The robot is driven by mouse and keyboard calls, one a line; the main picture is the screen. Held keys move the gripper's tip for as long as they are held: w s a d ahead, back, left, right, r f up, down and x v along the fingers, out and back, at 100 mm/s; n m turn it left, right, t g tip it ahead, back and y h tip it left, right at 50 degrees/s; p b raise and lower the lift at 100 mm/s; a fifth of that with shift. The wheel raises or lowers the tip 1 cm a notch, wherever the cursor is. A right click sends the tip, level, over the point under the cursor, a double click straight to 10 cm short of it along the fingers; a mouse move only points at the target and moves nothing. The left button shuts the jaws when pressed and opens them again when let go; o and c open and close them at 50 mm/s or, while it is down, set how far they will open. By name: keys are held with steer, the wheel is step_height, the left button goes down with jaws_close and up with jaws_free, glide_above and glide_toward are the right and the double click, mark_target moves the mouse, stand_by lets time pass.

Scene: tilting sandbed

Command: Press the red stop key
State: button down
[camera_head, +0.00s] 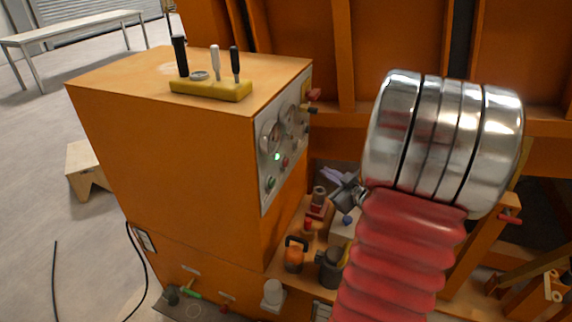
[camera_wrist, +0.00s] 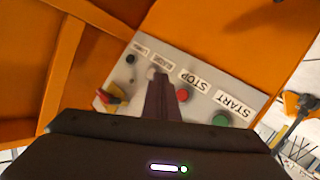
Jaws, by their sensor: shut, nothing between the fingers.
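The red stop key (camera_wrist: 182,95) is a round button on the grey control panel, below the printed STOP label in the wrist view. My gripper (camera_wrist: 160,80) is shut and empty, its dark fingers pointing at the panel. In that view the fingertips lie just left of the red key and the finger edge comes close to it; I cannot tell whether they touch the panel. In the head view the small red key (camera_head: 285,161) shows on the side panel of the orange cabinet. My gripper cannot be made out clearly there.
A green START key (camera_wrist: 221,118) sits right of the stop key. A red-and-yellow switch (camera_wrist: 113,96) and a black knob (camera_wrist: 131,59) are to the left. The orange cabinet (camera_head: 180,140) carries a yellow lever block (camera_head: 210,90).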

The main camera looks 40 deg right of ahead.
mark_target(285, 162)
steer(key=shift+w, duration=0.1)
steer(key=w+a, duration=0.4)
steer(key=w, duration=0.3)
steer(key=shift+w, duration=0.3)
stand_by(2.1)
steer(key=shift+w+a, duration=0.2)
steer(key=shift+w, duration=0.25)
steer(key=shift+w+a, duration=0.25)
steer(key=shift+w, duration=0.2)
stand_by(0.9)
steer(key=shift+s, duration=0.1)
steer(key=shift+s+d, duration=0.45)
steer(key=shift+s, duration=0.3)
stand_by(0.3)
